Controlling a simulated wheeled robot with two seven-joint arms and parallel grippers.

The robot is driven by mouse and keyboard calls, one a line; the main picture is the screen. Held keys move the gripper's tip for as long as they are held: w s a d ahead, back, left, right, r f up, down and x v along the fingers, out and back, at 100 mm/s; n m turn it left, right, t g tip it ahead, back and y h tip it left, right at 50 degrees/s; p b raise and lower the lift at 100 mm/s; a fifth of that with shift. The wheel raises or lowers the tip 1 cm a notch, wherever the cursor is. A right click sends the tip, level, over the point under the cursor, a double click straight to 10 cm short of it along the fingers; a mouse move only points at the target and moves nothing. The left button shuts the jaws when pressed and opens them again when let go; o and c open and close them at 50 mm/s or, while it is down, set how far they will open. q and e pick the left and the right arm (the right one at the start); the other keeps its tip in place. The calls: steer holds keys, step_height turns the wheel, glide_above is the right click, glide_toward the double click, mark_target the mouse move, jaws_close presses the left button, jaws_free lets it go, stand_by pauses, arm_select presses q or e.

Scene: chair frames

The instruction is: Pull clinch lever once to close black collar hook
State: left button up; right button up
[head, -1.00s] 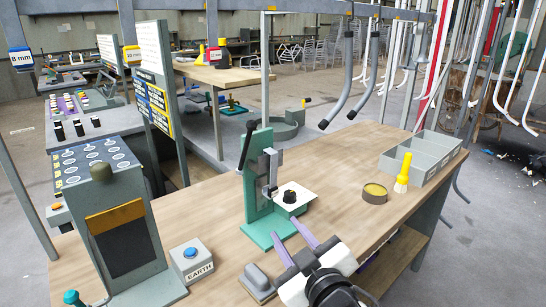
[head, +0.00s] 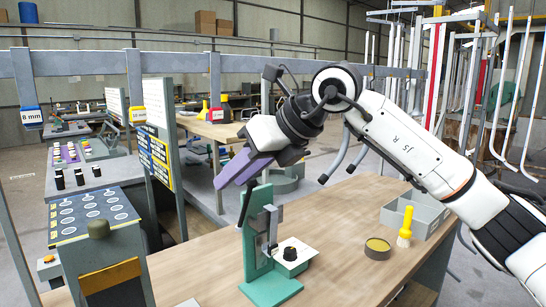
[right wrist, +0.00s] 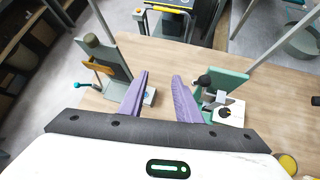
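The green clinch press (head: 256,245) stands on the bench, also in the right wrist view (right wrist: 232,84). Its black clinch lever (head: 246,203) sticks up steeply at the press's left; its top is partly hidden by my gripper. A small black piece (head: 290,253), likely the collar hook, sits on a white block in front of the press; whether it is closed is too small to tell. My right gripper (head: 232,172) has its purple fingers apart and empty, high by the lever's top. In the right wrist view the black lever end (right wrist: 204,80) lies just right of the right finger. My left gripper is out of view.
A grey panel stand (head: 110,270) is at the left front of the bench (head: 335,225). A round tin (head: 377,248), a yellow brush (head: 405,228) and a grey bin (head: 430,215) are to the right. A blue-button box (right wrist: 149,97) shows in the right wrist view.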

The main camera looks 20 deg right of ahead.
mark_target(254, 180)
steer(key=d+r+m+h, duration=0.1)
steer(key=d+r+h, duration=0.15)
steer(key=d, duration=0.45)
steer(key=shift+t+h, duration=0.25)
steer(key=shift+t, duration=0.05)
steer(key=x, duration=0.8)
steer(key=shift+w+d+r, duration=0.1)
steer(key=shift+w+r, duration=0.1)
steer(key=shift+w+f, duration=0.2)
steer(key=shift+w, duration=0.05)
steer(key=shift+c, duration=0.3)
steer(key=c, duration=0.5)
steer(key=s+f+b, duration=0.1)
steer(key=b, duration=0.1)
steer(key=s+d+f+b, duration=0.1)
steer(key=s+b, duration=0.1)
steer(key=s+f+b, duration=0.1)
steer(key=b, duration=0.1)
steer(key=shift+s+d+f+b, duration=0.25)
steer(key=shift+s+d+b, duration=0.05)
steer(key=shift+s+b, duration=0.1)
steer(key=shift+c, duration=0.2)
